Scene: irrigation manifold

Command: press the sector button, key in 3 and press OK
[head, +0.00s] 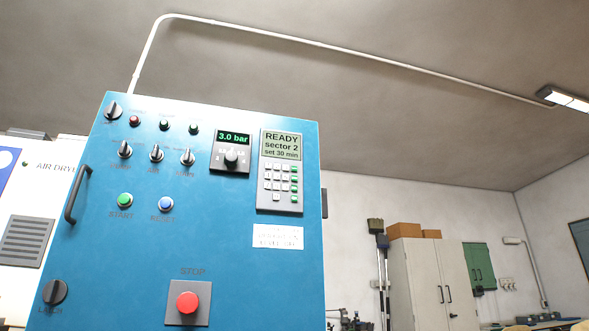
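A blue control cabinet (120,260) fills the left half of the head view. On its upper right is a grey keypad panel (262,190) with several small white and green keys (280,182), too small to read. The keypad's display (282,145) reads "READY", "sector 2", "set 30 min". I cannot tell which key is the sector button or OK. Neither of my grippers is in view.
A pressure display (233,138) reads "3.0 bar" above a knob (231,159). The cabinet also carries black selector switches (156,153), a green START button (125,200), a blue button (166,204), a red STOP button (187,302) and a protruding handle (75,195).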

